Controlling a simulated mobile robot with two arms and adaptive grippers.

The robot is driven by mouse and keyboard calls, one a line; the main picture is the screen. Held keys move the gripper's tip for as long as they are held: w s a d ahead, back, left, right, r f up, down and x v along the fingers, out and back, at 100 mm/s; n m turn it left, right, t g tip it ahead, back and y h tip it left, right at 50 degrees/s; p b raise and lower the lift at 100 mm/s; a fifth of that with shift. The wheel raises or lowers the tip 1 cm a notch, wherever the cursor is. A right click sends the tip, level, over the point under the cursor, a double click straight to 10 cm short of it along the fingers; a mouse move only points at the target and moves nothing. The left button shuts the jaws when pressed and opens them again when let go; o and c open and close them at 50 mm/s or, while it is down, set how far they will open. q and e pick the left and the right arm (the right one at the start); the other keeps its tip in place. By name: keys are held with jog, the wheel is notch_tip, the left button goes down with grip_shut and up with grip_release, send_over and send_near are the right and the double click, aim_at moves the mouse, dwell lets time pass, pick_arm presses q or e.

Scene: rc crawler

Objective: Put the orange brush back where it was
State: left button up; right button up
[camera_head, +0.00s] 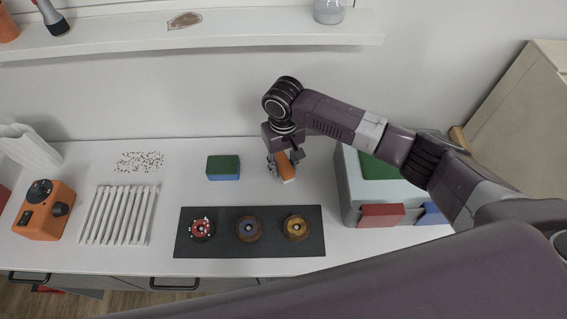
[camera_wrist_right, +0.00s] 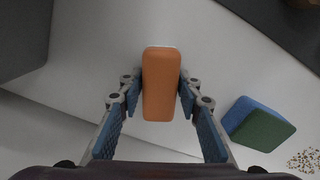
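The orange brush (camera_head: 287,168) is between the fingers of my right gripper (camera_head: 284,160), above the back middle of the white counter. In the right wrist view the brush (camera_wrist_right: 161,88) stands lengthwise between the two blue-padded fingers (camera_wrist_right: 161,95), which press close on both its sides. A thin pale edge shows at its far end. I cannot tell whether the brush touches the counter. My left gripper is not in view.
A green-and-blue block (camera_head: 223,168) lies left of the brush. A grey box (camera_head: 350,190) with red and blue blocks stands right. A dark mat (camera_head: 270,248) with three round pieces lies in front. White sticks (camera_head: 120,215) and an orange device (camera_head: 44,210) are left. A shelf (camera_head: 240,30) is above.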

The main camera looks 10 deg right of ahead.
aim_at(284, 163)
jog(key=shift+o, duration=1.2)
notch_tip(284, 163, up, 12)
jog(key=b, duration=0.2)
jog(key=shift+r, duration=0.2)
